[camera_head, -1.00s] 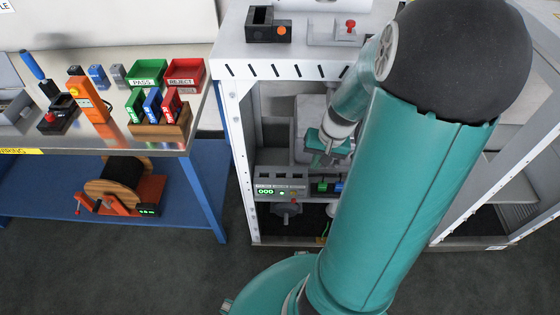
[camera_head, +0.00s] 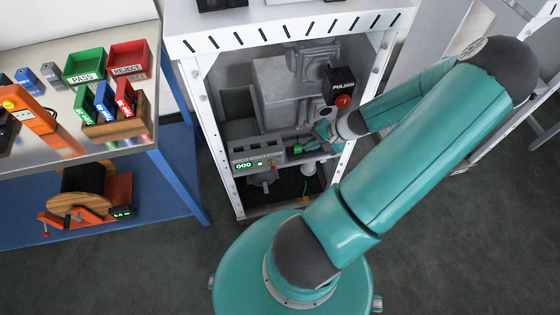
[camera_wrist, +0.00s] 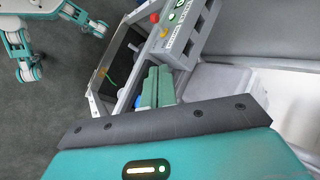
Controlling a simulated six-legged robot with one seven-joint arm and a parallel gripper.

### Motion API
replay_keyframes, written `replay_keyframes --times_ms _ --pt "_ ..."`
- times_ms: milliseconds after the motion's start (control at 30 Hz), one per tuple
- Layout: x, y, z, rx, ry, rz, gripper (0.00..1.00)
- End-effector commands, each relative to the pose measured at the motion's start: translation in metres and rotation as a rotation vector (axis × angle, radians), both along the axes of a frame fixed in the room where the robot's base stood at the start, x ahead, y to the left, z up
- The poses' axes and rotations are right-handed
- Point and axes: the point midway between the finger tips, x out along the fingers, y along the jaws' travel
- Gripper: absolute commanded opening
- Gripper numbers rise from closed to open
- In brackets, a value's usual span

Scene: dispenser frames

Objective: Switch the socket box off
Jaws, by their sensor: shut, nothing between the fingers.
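A grey box with three green lights (camera_head: 255,160), which looks like the socket box, sits low inside the white-framed cabinet. In the wrist view the grey box (camera_wrist: 202,35) shows a row of labelled green lights, with a red knob (camera_wrist: 154,18) and a small yellow part at its end. My gripper (camera_head: 298,147) is inside the cabinet, just right of the box. In the wrist view my gripper's green fingers (camera_wrist: 158,84) are together and empty, pointing past the near side of the box. I cannot tell whether they touch it.
A black PULSER box (camera_head: 340,82) with a red knob hangs above my wrist. The cabinet's white posts (camera_head: 208,135) stand close on both sides. A steel workbench (camera_head: 110,160) with green and red bins is at left. A cable reel (camera_head: 85,190) sits on its lower shelf.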

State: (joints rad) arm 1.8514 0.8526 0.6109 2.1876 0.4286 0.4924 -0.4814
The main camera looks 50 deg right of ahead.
Motion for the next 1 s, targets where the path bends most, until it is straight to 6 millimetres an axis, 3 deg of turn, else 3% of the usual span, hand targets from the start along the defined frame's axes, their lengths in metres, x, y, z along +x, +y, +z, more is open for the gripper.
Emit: replay_keyframes --times_ms 267,733,1000 --pt "0.010 0.006 -0.013 0.003 0.000 0.002 0.00" --pt "0.061 0.038 -0.081 0.004 0.001 0.003 0.00" --pt "0.063 0.068 -0.093 0.002 0.000 0.001 0.00"
